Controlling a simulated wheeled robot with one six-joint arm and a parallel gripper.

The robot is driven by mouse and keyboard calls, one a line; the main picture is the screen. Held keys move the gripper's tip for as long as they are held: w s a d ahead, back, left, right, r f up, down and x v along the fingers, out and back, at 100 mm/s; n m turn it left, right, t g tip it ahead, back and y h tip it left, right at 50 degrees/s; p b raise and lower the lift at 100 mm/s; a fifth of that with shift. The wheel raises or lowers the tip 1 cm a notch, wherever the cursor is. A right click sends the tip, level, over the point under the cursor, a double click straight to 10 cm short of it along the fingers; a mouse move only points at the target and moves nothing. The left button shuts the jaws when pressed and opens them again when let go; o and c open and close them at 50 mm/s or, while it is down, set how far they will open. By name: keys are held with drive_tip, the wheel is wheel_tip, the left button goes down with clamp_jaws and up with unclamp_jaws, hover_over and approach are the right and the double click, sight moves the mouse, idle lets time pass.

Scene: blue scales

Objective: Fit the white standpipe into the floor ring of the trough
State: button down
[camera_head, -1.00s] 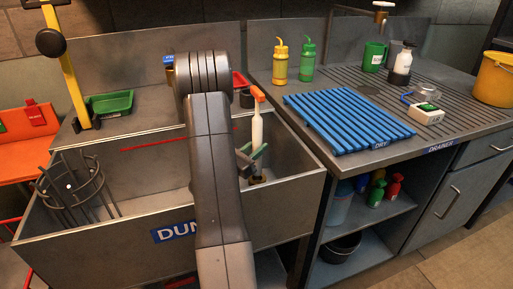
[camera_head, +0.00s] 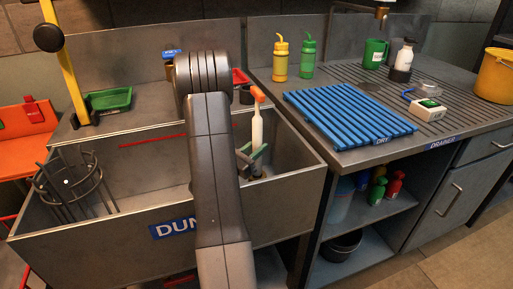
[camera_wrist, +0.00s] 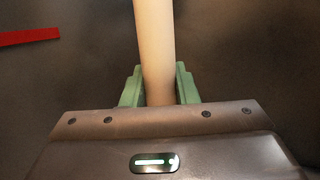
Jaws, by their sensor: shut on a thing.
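The white standpipe (camera_head: 257,128) with an orange top (camera_head: 258,95) stands close to upright in the right part of the metal trough (camera_head: 110,228). My gripper (camera_head: 252,158) has green fingers and is shut on the pipe below its top. In the wrist view the pipe (camera_wrist: 154,45) runs up between the two green fingers (camera_wrist: 159,88) and looks cream coloured. The pipe's lower end is hard to make out behind the fingers and the trough's front wall. I cannot make out the floor ring, or whether the pipe touches it.
A wire basket (camera_head: 68,182) stands in the trough's left end. A red line (camera_head: 152,141) marks the back wall and shows in the wrist view (camera_wrist: 30,36). A blue rack (camera_head: 348,118), bottles and a yellow bucket (camera_head: 496,76) stand on the drainer to the right.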

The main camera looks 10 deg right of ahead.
drive_tip(key=shift+f+b, duration=1.25)
drive_tip(key=shift+f, duration=0.25)
drive_tip(key=c, duration=1.1)
unclamp_jaws()
drive_tip(key=shift+o, duration=0.2)
drive_tip(key=v, duration=1.2)
drive_tip(key=shift+p, duration=0.3)
drive_tip(key=x, duration=1.2)
drive_tip(key=shift+b, duration=0.3)
drive_tip(key=shift+r, duration=0.15)
drive_tip(key=shift+r, duration=0.1)
